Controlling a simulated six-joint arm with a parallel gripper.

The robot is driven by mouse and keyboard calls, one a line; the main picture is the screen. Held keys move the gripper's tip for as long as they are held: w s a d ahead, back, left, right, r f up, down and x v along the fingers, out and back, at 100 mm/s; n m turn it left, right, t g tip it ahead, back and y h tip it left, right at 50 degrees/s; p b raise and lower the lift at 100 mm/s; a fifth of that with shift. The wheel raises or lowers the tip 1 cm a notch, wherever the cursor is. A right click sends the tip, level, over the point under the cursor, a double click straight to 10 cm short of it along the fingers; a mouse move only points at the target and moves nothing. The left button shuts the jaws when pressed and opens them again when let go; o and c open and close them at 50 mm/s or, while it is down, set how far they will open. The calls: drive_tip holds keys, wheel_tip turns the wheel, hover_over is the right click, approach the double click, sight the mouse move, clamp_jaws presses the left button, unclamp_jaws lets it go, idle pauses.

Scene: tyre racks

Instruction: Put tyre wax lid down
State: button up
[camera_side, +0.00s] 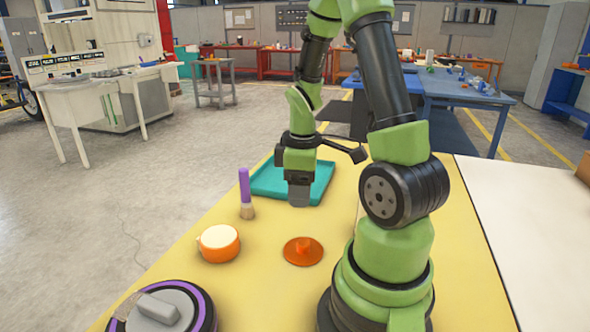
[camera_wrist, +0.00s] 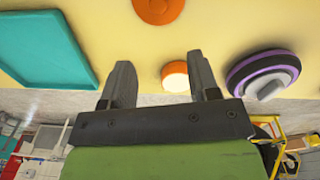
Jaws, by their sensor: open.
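My gripper (camera_side: 299,200) is open and empty, pointing down above the table, behind the lid in the side view and near the tray's front edge. It touches neither the lid nor the tin.
A teal tray (camera_side: 262,188) lies behind my gripper. A purple-handled brush (camera_side: 245,190) stands upright, bristles down, between tray and tin. A purple-ringed tyre (camera_side: 200,305) with a grey block (camera_side: 160,308) on it is at the front left. The table right of the tin is mostly clear.

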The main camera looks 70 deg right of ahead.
drive_tip(key=w+a+r+m+t, duration=0.3)
drive_tip(key=a+r, duration=0.4)
drive_tip(key=r, duration=0.2)
drive_tip(key=s+a+r+m+t+y, duration=0.2)
drive_tip(key=s+a+r, duration=0.3)
drive_tip(key=a+r, duration=0.3)
drive_tip(key=shift+s+a+m+t, duration=0.15)
drive_tip(key=shift+a+m+t, duration=0.7)
drive_tip(key=shift+a, duration=0.25)
